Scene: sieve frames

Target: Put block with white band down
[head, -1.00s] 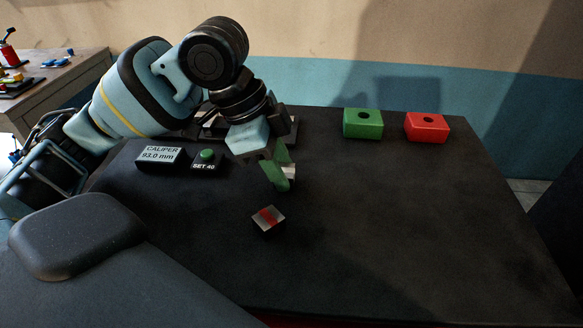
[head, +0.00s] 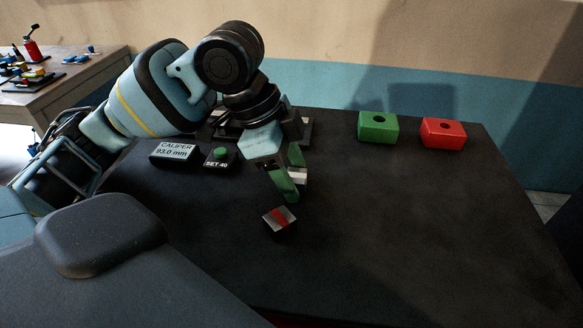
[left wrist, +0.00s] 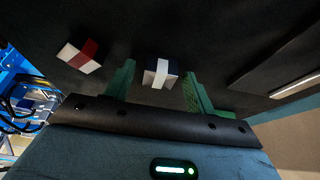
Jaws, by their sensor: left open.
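The block with the white band (head: 299,176) is mostly hidden behind a green finger in the head view. In the left wrist view the block with the white band (left wrist: 160,73) shows dark blue and pale faces with a white stripe. My left gripper (head: 292,178) is open, its green fingers on either side of the block. In the left wrist view the left gripper (left wrist: 158,88) shows a gap between each finger and the block. The block appears to rest on the dark table (head: 400,230). My right gripper is not in view.
A block with a red band (head: 280,219) sits just in front of the gripper. A caliper display (head: 174,152) reading 93.0 mm and a green button (head: 221,153) marked SET 40 stand left. Green (head: 378,128) and red (head: 442,133) boxes stand back right.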

